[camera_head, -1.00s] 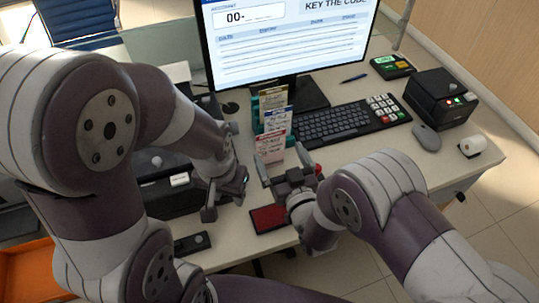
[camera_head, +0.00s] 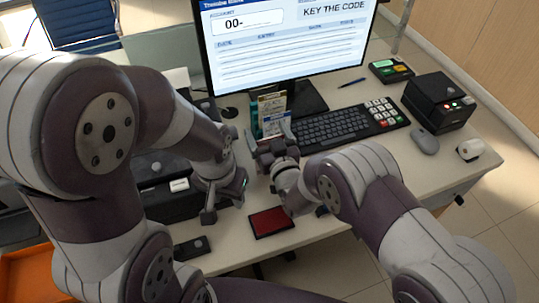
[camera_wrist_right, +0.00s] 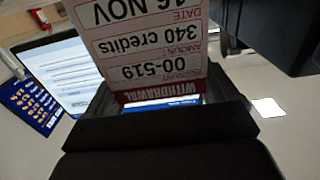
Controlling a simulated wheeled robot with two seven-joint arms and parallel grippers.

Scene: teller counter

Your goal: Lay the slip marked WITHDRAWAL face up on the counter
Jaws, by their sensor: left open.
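The slip marked WITHDRAWAL (camera_wrist_right: 155,60) fills the top middle of the right wrist view, upside down in the picture. Its red heading is nearest the jaws, with 00-519, 340 credits and 16 NOV readable. In the head view my right gripper (camera_head: 273,153) is at the front of the slip stand and hides that slip. In the wrist view its dark jaws (camera_wrist_right: 160,105) are close around the heading end; whether they grip it is unclear. My left gripper (camera_head: 226,198) is open and empty, low over the counter (camera_head: 335,95), left of the stand.
A yellow-topped slip (camera_head: 272,103) and a blue-headed slip (camera_head: 276,124) stand behind my right gripper. The keyboard (camera_head: 330,127) and monitor (camera_head: 285,35) are close by. A red pad (camera_head: 271,221) lies at the front edge. A mouse (camera_head: 425,140) is at the right.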

